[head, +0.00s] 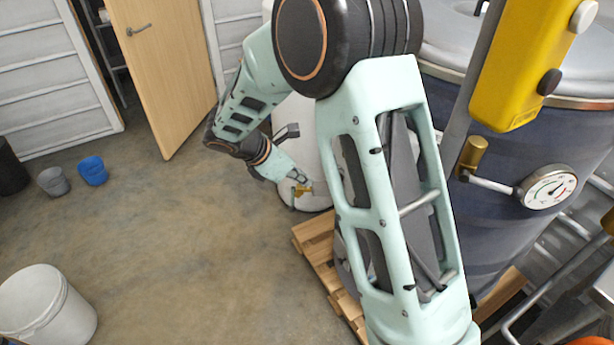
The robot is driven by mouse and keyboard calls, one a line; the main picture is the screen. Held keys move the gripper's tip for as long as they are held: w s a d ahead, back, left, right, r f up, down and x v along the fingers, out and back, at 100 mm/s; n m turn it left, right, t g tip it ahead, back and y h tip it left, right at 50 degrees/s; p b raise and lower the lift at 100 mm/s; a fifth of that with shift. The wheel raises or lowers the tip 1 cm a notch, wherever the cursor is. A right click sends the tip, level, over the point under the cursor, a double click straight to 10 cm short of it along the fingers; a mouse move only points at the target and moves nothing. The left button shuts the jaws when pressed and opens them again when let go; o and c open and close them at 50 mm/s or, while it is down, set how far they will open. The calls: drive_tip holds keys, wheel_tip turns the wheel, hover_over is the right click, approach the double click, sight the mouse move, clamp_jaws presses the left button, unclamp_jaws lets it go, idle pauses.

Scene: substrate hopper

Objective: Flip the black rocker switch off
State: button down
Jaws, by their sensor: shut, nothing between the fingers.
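I cannot make out a black rocker switch for certain. A yellow box (515,65) stands at the upper right, in front of a dark blue drum. It has a dark round knob (550,81) and a pale round knob (585,16) on its right side. My gripper (303,189) is small in the head view, left of the centre, at the end of my pale green arm. It is shut and empty, in front of a whitish rounded container (315,150). It is well away from the yellow box.
The blue drum (500,200) carries a round dial gauge (549,188) on a pipe. A wooden pallet (318,255) lies at its foot. A white bucket (45,305), a blue cup (92,171) and a grey cup (53,182) stand on open floor. A wooden door (165,70) is ajar.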

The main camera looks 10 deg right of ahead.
drive_tip(key=w+d+f+p, duration=0.1)
drive_tip(key=w+d+f, duration=0.3)
drive_tip(key=d+f, duration=0.2)
drive_tip(key=shift+d, duration=0.75)
drive_tip(key=shift+f, duration=0.15)
drive_tip(key=shift+w+d+h+b, duration=0.15)
drive_tip(key=shift+h+b, duration=0.25)
drive_tip(key=shift+b, duration=0.45)
drive_tip(key=shift+d+r+p, duration=0.1)
drive_tip(key=shift+r+p, duration=0.5)
drive_tip(key=shift+r, duration=0.25)
